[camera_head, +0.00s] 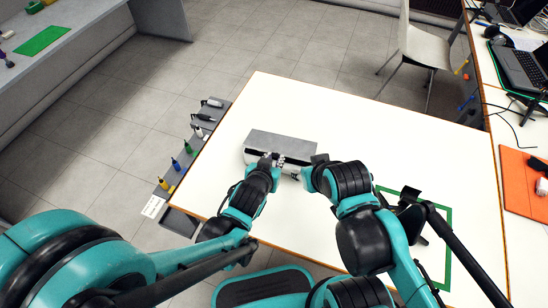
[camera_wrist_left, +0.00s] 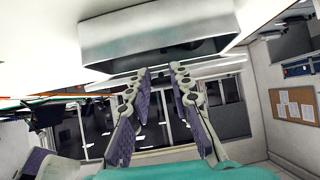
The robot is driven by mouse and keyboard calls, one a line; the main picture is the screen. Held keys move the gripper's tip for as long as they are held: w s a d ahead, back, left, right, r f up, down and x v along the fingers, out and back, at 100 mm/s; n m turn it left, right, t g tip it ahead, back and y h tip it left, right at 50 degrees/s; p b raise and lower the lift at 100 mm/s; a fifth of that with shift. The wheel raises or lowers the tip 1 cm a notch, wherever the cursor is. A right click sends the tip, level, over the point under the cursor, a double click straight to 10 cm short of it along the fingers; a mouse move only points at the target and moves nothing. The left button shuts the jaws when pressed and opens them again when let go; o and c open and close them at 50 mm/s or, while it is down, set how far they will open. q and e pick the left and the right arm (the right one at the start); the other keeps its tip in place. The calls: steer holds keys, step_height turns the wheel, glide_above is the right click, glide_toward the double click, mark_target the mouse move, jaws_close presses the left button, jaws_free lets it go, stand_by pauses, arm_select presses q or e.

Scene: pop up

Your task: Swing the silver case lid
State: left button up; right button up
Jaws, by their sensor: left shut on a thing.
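The silver case (camera_head: 281,143) lies on the white table with its grey top facing up. A pale front face with dark gaps shows below the top. My left gripper (camera_head: 272,160) is at the front edge of the case and shut on it. In the left wrist view the case (camera_wrist_left: 160,38) fills the upper middle, just beyond the two purple-padded fingers of the left gripper (camera_wrist_left: 160,85). My right gripper (camera_head: 309,174) is at the case's right front corner; its fingers are hidden by its arm.
The white table (camera_head: 420,150) is clear behind and to the right of the case. A green outlined square (camera_head: 447,240) lies at its right front. A shelf (camera_head: 192,150) with several small bottles runs along the left edge. A white chair (camera_head: 425,45) stands behind.

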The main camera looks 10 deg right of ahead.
arm_select(q)
steer(key=shift+s+a+f, duration=0.1)
steer(key=shift+s+f, duration=0.1)
steer(key=shift+f, duration=0.6)
steer(key=shift+s+a+f, duration=0.1)
steer(key=shift+s+f, duration=0.05)
steer(key=shift+f, duration=0.65)
steer(key=o, duration=1)
steer(key=shift+v, duration=6)
steer(key=shift+r, duration=0.1)
